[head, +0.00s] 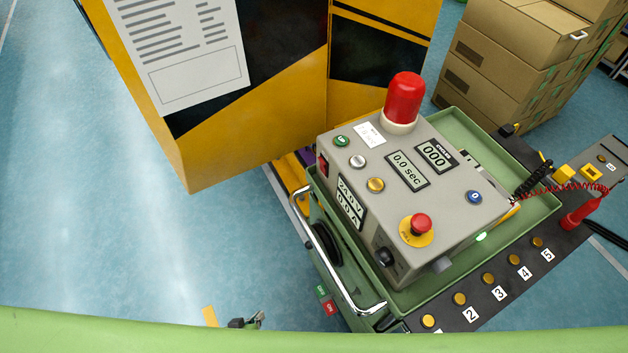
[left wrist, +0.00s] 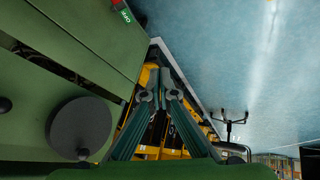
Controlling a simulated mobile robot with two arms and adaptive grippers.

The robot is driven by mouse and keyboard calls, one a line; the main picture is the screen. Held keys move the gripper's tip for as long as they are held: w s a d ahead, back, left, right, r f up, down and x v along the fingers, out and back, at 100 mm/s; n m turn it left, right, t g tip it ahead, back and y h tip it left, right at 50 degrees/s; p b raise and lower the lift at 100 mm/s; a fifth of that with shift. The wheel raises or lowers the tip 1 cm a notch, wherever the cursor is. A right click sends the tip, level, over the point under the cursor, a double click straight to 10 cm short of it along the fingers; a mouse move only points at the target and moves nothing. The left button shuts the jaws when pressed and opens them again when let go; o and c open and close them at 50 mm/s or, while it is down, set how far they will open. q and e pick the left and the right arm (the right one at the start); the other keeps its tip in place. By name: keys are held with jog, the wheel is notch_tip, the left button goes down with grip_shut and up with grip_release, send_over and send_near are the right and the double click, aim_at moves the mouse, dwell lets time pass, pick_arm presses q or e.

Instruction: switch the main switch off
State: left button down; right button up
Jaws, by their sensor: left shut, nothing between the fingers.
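A grey control box (head: 460,150) sits in a green tray on a cart. A red rocker switch (head: 323,166) is on its left side; its position is too small to tell. A dark round knob or disc (head: 326,244) is on the cart's side, above green and red labels (head: 326,300). I cannot tell which is the main switch. In the left wrist view, a dark round disc (left wrist: 79,127) is on a green panel at left. My left gripper (head: 252,319) is low, left of the cart, partly hidden. Its fingers (left wrist: 160,88) are shut and empty, apart from the disc. My right gripper is out of view.
A metal handrail (head: 325,262) runs along the cart's left edge. A yellow and black cabinet (head: 250,130) stands behind, and cardboard boxes (head: 520,60) are at the back right. A green edge (head: 200,335) crosses the bottom. The blue floor at left is clear.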

aim_at(322, 167)
pick_arm(q)
jog(key=w+d+r+n+t+h+b, duration=0.1)
jog(key=w+d+r+n+t+b, duration=0.25)
jog(key=w+r, duration=0.4)
jog(key=w+d+r+n+t+b, duration=0.2)
jog(key=w+r+n, duration=0.1)
jog(key=r, duration=0.5)
jog(key=w+d+r+n+t+h+b, duration=0.1)
jog(key=w+d+r+n+t+b, duration=0.1)
jog(key=r, duration=0.6)
jog(key=w+d+r+n+t+b, duration=0.2)
jog(key=w+r+n+t+b, duration=0.1)
jog(key=r, duration=0.5)
jog(key=w+n+t, duration=0.1)
jog(key=w+n, duration=0.1)
jog(key=shift+r+n+h+b, duration=0.35)
jog(key=shift+r+h, duration=0.05)
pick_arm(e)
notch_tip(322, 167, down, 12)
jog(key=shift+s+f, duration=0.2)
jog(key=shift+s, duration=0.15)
pick_arm(q)
jog(key=shift+w+d, duration=0.1)
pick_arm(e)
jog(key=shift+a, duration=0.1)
